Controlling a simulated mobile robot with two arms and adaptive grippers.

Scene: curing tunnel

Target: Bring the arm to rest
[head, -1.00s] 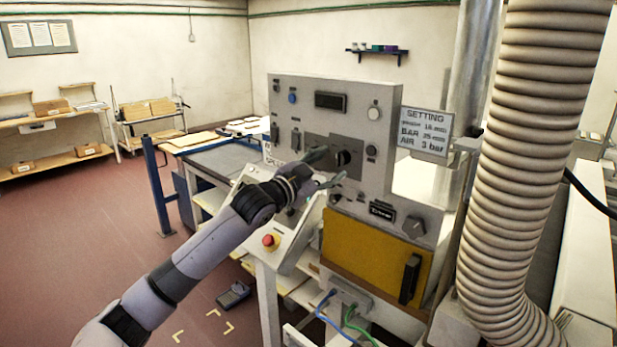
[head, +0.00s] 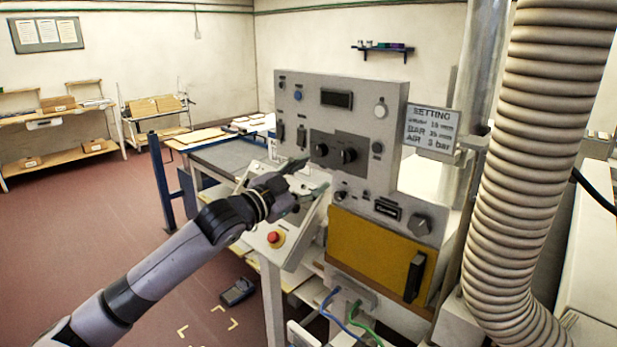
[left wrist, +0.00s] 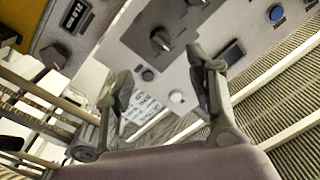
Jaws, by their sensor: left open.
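My left arm comes in from the lower left in the head view. My left gripper (head: 308,176) is open and empty, in front of the grey control panel (head: 358,108). It also shows in the left wrist view (left wrist: 160,85), its two fingers spread with the panel's knobs beyond them. A gap seems to lie between the fingertips and the dark knobs (head: 349,155). My right arm and gripper are in neither view.
A red emergency button (head: 275,238) sits on a sloped console below my gripper. A yellow door (head: 372,255) is under the panel. A ribbed hose (head: 530,150) stands at the right. Open floor (head: 90,230) lies to the left.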

